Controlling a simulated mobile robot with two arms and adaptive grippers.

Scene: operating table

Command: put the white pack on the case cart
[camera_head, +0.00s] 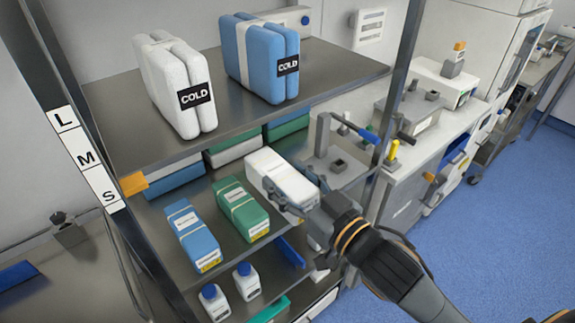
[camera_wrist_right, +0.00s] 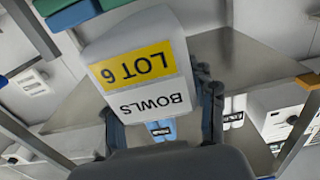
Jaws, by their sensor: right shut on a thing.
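The white pack (camera_head: 268,166) is at the middle shelf of the rack, right of the green pack. My right gripper (camera_head: 290,197) is shut on its near end. In the right wrist view the white pack (camera_wrist_right: 135,50), with a yellow LOT 6 label and the word BOWLS, sits between the two fingers of the gripper (camera_wrist_right: 162,118). I cannot tell whether it still touches the shelf. I cannot make out the case cart in these views. My left gripper is not in view.
A green pack (camera_head: 240,208) and a blue pack (camera_head: 192,236) lie left of the white pack. The upper shelf (camera_head: 335,75) holds white and blue COLD packs and overhangs behind. A rack post (camera_head: 402,80) stands right. Blue-capped bottles (camera_head: 246,282) stand below. Open floor (camera_head: 480,235) lies right.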

